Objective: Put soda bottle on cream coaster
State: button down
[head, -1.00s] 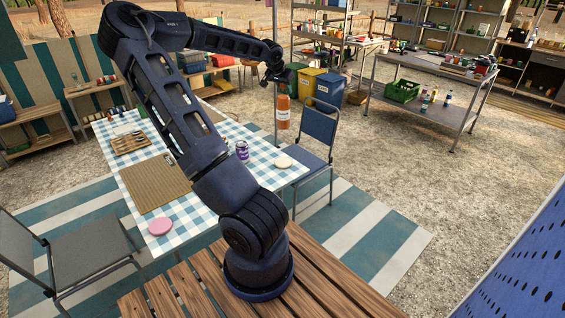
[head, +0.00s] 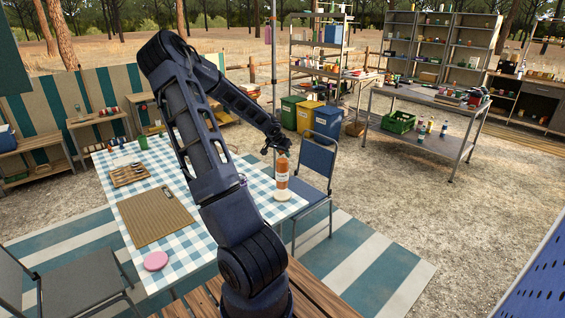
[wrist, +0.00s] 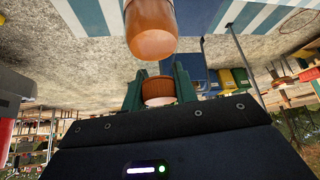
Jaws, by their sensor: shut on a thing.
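The soda bottle (head: 281,181) is orange with a pale label and hangs upright below my gripper (head: 279,151) at the table's right corner. In the wrist view the orange bottle (wrist: 151,35) shows beyond its cap, which sits between the two green fingers of my gripper (wrist: 160,92). The fingers are shut on the bottle's top end. The cream coaster (head: 287,196) shows at the bottle's base and is partly hidden by it. I cannot tell whether the base touches the coaster or is just above it. The coaster does not show in the wrist view.
The checked table (head: 190,225) holds a woven mat (head: 155,215), a pink coaster (head: 156,261), a wooden tray (head: 129,174) and a green cup (head: 143,142). A purple can is mostly behind my arm. A blue chair (head: 317,163) stands close to the right of the bottle.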

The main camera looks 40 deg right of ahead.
aim_at(283, 161)
jog(key=shift+f, duration=2.3)
jog(key=c, duration=1.1)
grip_release()
